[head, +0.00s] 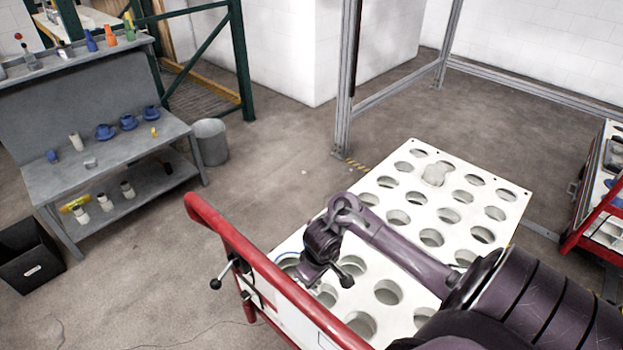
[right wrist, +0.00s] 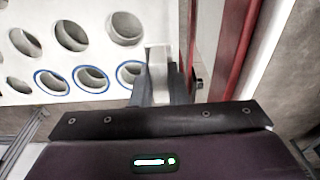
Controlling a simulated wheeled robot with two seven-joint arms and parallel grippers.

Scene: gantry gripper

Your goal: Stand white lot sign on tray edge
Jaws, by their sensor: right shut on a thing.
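The white perforated tray (head: 457,232) lies on a red-railed cart in the head view. In the right wrist view its surface (right wrist: 100,55) shows round holes, several of them blue-ringed. My right gripper (head: 309,272) is over the tray's near left part, close to the red rail. In the right wrist view its dark fingers (right wrist: 159,86) are shut on a narrow white piece, which looks like the white lot sign (right wrist: 158,66). The sign is beside the tray's edge; I cannot tell whether it touches. The gripper hides its lower part. My left gripper is not in view.
The red rail (head: 285,284) runs along the tray's near left side. A grey workbench (head: 120,150), a bin (head: 210,142) and a black crate (head: 30,262) stand left. A red cart (head: 572,240) stands right.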

